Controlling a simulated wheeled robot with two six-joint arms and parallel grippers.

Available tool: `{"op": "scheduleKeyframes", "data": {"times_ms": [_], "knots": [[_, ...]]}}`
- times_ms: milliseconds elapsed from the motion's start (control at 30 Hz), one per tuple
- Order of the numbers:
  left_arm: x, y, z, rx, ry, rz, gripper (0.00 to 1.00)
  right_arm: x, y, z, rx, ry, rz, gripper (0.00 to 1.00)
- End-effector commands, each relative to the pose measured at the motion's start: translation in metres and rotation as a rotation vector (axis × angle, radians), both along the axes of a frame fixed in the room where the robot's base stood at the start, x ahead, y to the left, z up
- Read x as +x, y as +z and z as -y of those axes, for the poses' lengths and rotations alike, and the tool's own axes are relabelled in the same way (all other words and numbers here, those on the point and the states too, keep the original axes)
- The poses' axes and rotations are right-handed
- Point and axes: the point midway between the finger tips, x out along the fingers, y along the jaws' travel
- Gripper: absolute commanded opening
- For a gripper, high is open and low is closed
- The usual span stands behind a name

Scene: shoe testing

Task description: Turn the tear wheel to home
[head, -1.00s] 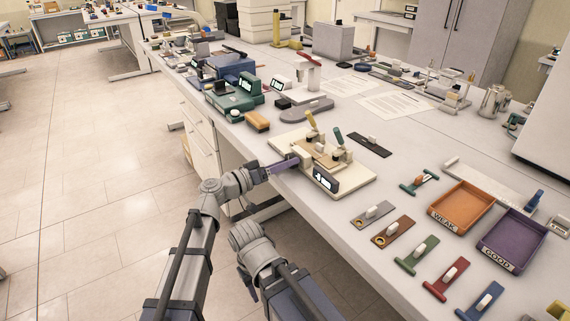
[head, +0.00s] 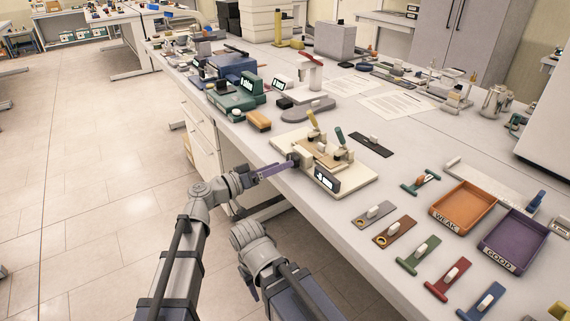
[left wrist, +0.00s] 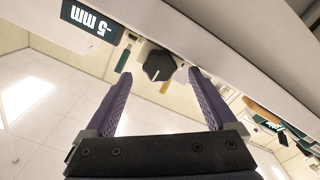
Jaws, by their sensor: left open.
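The tear tester (head: 318,160) is a cream machine with a yellow lever, a green lever and a dark display at its front. The tear wheel (left wrist: 158,65) is a dark lobed knob on its side; in the head view (head: 294,160) it is small and close to the gripper. My left gripper (head: 284,168) is open and points at the wheel. In the left wrist view its purple fingers (left wrist: 158,85) stand apart on either side of the wheel, with gaps. The display (left wrist: 90,22) reads "-5 mm", upside down there. My right gripper's fingers cannot be made out clearly.
An orange tray marked WEAK (head: 436,215) and a purple tray marked GOOD (head: 488,249) lie to the right. Several coloured plates with white grips lie in front of them. A tan block (head: 259,121) and a green device (head: 230,103) stand left of the tester.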

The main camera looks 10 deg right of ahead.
Motion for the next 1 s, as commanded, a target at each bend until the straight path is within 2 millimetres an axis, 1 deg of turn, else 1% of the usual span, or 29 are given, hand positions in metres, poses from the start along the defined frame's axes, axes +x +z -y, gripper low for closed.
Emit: {"op": "scheduleKeyframes", "data": {"times_ms": [33, 100, 300, 433, 867, 967, 1000], "knots": [[-0.004, 0.000, -0.010, 0.000, 0.004, 0.000, 0.91, 0.000, 0.000, 0.000, 0.000, 0.000, 0.000, 0.50], [-0.008, 0.000, -0.020, 0.000, 0.003, 0.000, 0.91, 0.000, 0.000, 0.000, 0.000, 0.000, 0.000, 0.50], [-0.015, 0.000, -0.039, 0.000, 0.001, 0.000, 0.91, 0.000, 0.000, 0.000, 0.000, 0.000, 0.000, 0.50], [-0.016, 0.000, -0.043, -0.001, 0.001, 0.000, 0.91, 0.000, 0.000, 0.000, 0.000, 0.000, 0.000, 0.50], [-0.017, -0.002, -0.043, 0.006, -0.001, -0.004, 0.91, 0.000, 0.000, 0.000, 0.000, 0.000, 0.000, 0.50], [-0.024, -0.015, -0.047, 0.059, -0.011, -0.033, 0.91, 0.000, 0.000, 0.000, 0.000, 0.000, 0.000, 0.50], [-0.029, -0.025, -0.051, 0.100, -0.017, -0.059, 0.91, 0.000, 0.000, 0.000, 0.000, 0.000, 0.000, 0.50]]}}
